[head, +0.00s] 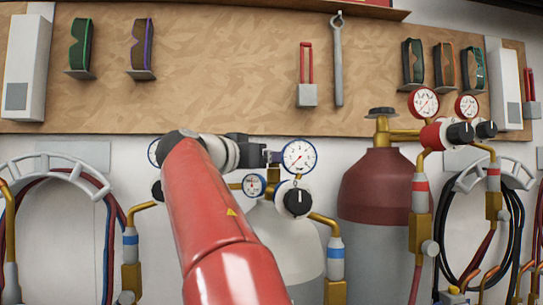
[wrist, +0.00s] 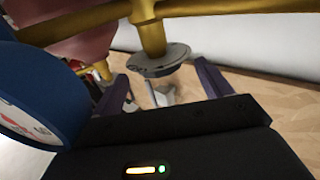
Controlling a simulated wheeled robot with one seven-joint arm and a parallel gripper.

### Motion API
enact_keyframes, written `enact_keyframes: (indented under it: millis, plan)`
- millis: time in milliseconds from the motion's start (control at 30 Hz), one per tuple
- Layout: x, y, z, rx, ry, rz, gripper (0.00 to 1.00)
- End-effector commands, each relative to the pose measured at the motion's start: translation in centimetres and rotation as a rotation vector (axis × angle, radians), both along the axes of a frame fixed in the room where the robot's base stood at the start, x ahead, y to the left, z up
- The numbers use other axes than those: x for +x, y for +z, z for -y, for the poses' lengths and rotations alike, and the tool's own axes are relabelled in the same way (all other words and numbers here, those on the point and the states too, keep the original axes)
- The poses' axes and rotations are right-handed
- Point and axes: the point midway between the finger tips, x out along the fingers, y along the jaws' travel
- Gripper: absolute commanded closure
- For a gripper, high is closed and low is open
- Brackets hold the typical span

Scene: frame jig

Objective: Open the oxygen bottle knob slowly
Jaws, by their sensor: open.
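The oxygen bottle (head: 290,240) is the pale bottle with blue-ringed gauges, standing behind my red arm. Its top valve and knob are hidden by my arm in the head view. In the wrist view a grey disc-shaped knob (wrist: 160,60) sits on a brass stem, just ahead of and partly between my fingers. My gripper (wrist: 166,88) is open, with one purple finger on each side of the space at the knob; I cannot tell whether they touch it. In the head view my gripper (head: 270,156) is beside a blue-ringed gauge (head: 299,156).
A black regulator knob (head: 297,201) and a small gauge (head: 253,185) are close below my gripper. A dark red bottle (head: 380,185) with a brass valve stands to the right. A wooden board (head: 230,70) with hung goggles and tools is behind. A blue gauge body (wrist: 35,85) crowds the wrist view's left.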

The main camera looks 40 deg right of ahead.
Motion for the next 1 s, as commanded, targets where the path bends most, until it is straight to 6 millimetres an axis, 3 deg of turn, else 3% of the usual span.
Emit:
enact_keyframes:
  millis: [200,567,900,1000]
  plan:
    - [0.7,0.1,2.6,0.0,-0.001,0.0,0.22]
    - [0.9,0.0,3.0,0.0,0.002,0.001,0.24]
    - [0.9,0.0,3.0,0.0,0.002,0.001,0.67]
    - [0.7,-0.1,3.1,0.002,0.022,0.002,0.67]
